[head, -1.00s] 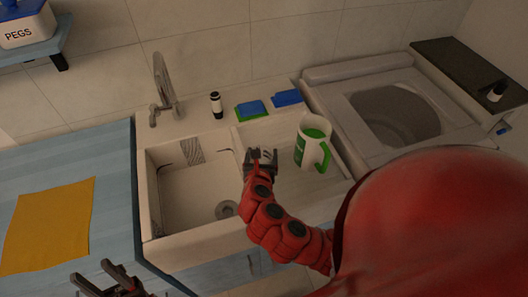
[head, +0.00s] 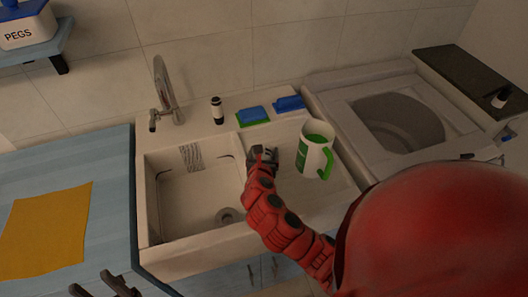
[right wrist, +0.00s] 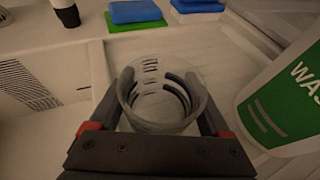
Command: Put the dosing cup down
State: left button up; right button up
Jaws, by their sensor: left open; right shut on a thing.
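The dosing cup (right wrist: 162,98) is a small clear cup, upright between the dark fingers in the right wrist view. My right gripper (head: 263,153) is shut on it. In the head view the cup can hardly be made out. The gripper is over the left edge of the sink's draining board (head: 296,191), left of the white and green jug (head: 313,151). I cannot tell whether the cup's base touches the board. My left gripper (head: 105,284) is open and empty at the bottom left, by the blue counter's front edge.
The jug also stands close on the right in the right wrist view (right wrist: 286,98). Two sponges (head: 251,116) (head: 288,103) and a black-capped bottle (head: 217,110) stand behind. The sink basin (head: 190,205) is left; a washing machine (head: 344,103) is right.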

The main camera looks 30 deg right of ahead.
jog(key=o, duration=1.4)
jog(key=shift+f, duration=0.1)
jog(key=shift+c, duration=0.2)
